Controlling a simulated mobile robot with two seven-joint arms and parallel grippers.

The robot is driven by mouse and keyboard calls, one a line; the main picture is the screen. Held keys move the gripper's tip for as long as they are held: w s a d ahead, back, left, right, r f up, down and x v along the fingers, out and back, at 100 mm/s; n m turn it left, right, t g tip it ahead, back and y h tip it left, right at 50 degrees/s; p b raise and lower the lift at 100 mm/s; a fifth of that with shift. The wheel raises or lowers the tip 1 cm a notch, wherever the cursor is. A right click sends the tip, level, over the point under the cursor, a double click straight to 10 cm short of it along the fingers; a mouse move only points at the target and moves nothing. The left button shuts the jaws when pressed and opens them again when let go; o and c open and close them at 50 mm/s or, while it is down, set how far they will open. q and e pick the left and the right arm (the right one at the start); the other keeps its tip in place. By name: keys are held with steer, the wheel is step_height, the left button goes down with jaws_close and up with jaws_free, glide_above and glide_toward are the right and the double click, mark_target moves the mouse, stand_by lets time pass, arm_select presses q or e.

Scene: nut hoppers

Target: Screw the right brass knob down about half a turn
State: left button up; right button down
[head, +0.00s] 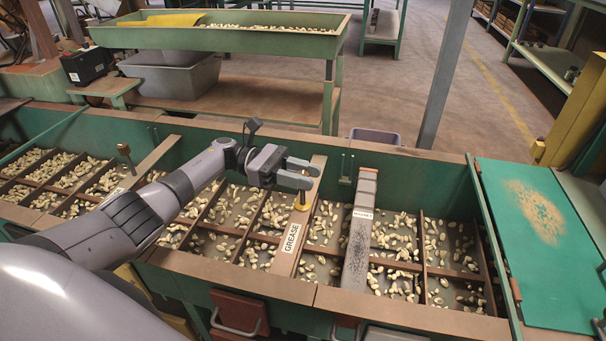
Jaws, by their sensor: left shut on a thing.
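The right brass knob (301,202) stands upright on the wooden slat with the GREASE label (291,238). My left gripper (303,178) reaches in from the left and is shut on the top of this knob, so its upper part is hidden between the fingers. Another brass knob (124,152) stands on a second wooden slat (152,158) further left, with nothing touching it. My right gripper is not in view.
Nuts lie in the divided compartments of the green hopper around the slats. A grey bar with a MAGNET label (357,240) crosses the hopper right of the gripper. A green lid (540,240) lies at the right. A green table (230,38) stands behind.

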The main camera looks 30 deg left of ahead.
mark_target(303, 174)
arm_select(q)
steer(key=shift+m+g, duration=0.3)
steer(key=shift+g, duration=0.1)
steer(key=o, duration=0.9)
steer(key=shift+o, duration=0.2)
steer(key=shift+r, duration=0.25)
step_height(303, 174, up, 20)
steer(key=p, duration=0.6)
steer(key=shift+f+p, duration=0.2)
steer(key=shift+p, duration=0.2)
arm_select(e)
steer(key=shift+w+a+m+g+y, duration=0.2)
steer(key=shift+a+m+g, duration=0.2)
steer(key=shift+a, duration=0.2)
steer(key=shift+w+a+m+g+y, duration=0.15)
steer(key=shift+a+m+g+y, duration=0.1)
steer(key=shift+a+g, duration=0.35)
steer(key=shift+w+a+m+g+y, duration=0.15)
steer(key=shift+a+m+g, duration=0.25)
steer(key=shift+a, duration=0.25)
